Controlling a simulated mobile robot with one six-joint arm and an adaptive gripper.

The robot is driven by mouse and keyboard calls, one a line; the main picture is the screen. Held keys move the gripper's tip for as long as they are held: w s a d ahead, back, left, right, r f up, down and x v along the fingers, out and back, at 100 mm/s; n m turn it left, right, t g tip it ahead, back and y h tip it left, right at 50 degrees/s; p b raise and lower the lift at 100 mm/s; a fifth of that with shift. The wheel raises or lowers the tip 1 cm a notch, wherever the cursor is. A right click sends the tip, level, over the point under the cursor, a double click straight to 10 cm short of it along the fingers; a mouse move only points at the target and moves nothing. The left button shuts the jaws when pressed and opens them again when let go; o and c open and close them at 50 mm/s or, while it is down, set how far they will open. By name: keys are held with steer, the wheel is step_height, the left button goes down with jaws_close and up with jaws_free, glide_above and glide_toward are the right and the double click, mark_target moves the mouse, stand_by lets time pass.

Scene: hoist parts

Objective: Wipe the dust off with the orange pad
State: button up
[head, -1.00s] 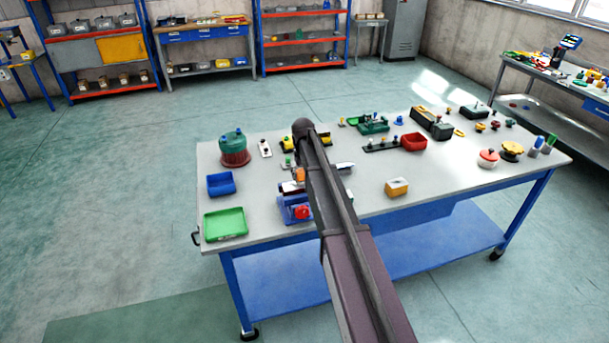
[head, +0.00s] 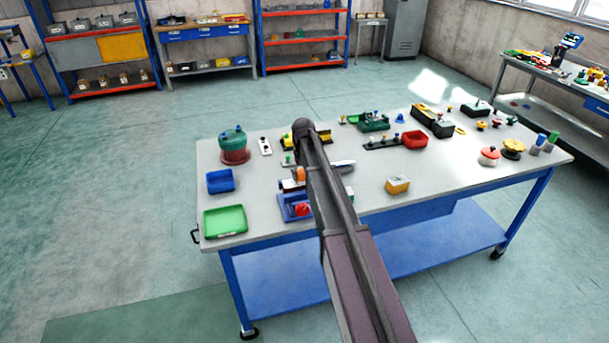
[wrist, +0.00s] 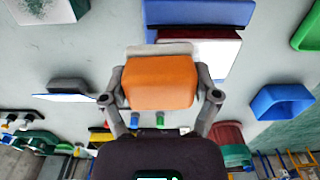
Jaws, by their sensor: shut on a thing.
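My gripper (wrist: 160,92) is shut on the orange pad (wrist: 160,82), a block with a pale strip along its far edge in the wrist view. The pad also shows as a small orange patch left of my arm in the head view (head: 300,174). It is above the table; any contact cannot be told. A green-edged plate with a pale, speckled, dusty-looking face (wrist: 42,10) is at the wrist view's top left, apart from the pad. In the head view my arm hides most of that area.
A blue fixture (head: 286,211) with a red part (head: 302,208) stands close by the pad. A green tray (head: 225,220) and blue bin (head: 221,181) are at the table's left.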

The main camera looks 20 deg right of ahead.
mark_target(294, 183)
steer(key=shift+a, duration=0.1)
steer(key=shift+a+r, duration=0.1)
steer(key=shift+a, duration=1.6)
steer(key=shift+a, duration=0.1)
steer(key=shift+s+a, duration=0.15)
steer(key=shift+a, duration=1.6)
steer(key=shift+d, duration=0.1)
steer(key=shift+d, duration=1.8)
